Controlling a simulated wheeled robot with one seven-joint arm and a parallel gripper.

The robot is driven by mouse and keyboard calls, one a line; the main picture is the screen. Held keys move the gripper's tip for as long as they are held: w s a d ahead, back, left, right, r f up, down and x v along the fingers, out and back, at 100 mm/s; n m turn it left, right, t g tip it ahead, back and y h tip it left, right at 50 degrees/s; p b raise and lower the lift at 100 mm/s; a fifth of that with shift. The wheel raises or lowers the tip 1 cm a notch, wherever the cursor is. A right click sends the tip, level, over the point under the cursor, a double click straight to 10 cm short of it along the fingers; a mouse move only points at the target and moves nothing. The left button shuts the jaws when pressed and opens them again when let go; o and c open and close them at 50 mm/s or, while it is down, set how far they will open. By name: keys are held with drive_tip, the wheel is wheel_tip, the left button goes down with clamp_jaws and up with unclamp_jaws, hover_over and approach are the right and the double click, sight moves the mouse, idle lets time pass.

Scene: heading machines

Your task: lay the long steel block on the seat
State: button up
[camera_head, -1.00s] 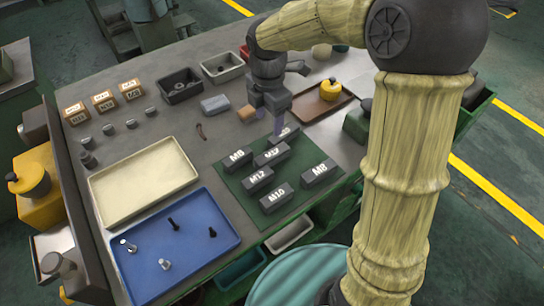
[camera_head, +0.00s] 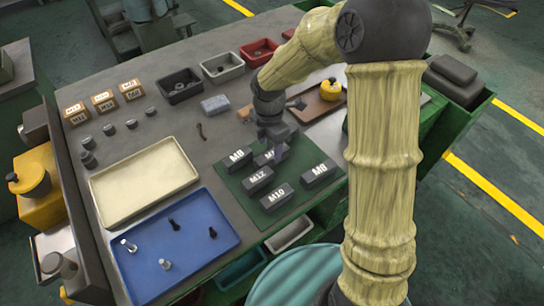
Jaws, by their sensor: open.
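Several long dark steel blocks with white size labels lie on a green mat (camera_head: 240,186). They include a front block marked M10 (camera_head: 276,198), a block marked M12 (camera_head: 258,180), a right block marked M8 (camera_head: 319,173) and a back left block (camera_head: 236,160). My gripper (camera_head: 277,154) is open, pointing down over the back middle of the mat. It partly covers another labelled block (camera_head: 263,160) there; whether it touches that block I cannot tell. Anything behind the gripper is hidden. I cannot tell which thing is the seat.
A blue tray (camera_head: 205,262) with several bolts and a cream tray (camera_head: 140,207) lie left of the mat. A grey block (camera_head: 215,104), dark bin (camera_head: 180,88), white bin (camera_head: 222,68) and red bin (camera_head: 259,53) stand behind. A brown tray (camera_head: 308,112) holds a yellow object (camera_head: 331,90).

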sight(272, 153)
drive_tip(key=f, duration=0.5)
drive_tip(key=shift+w+d+p, duration=0.1)
drive_tip(key=shift+d+p, duration=0.2)
drive_tip(key=shift+d, duration=0.1)
clamp_jaws()
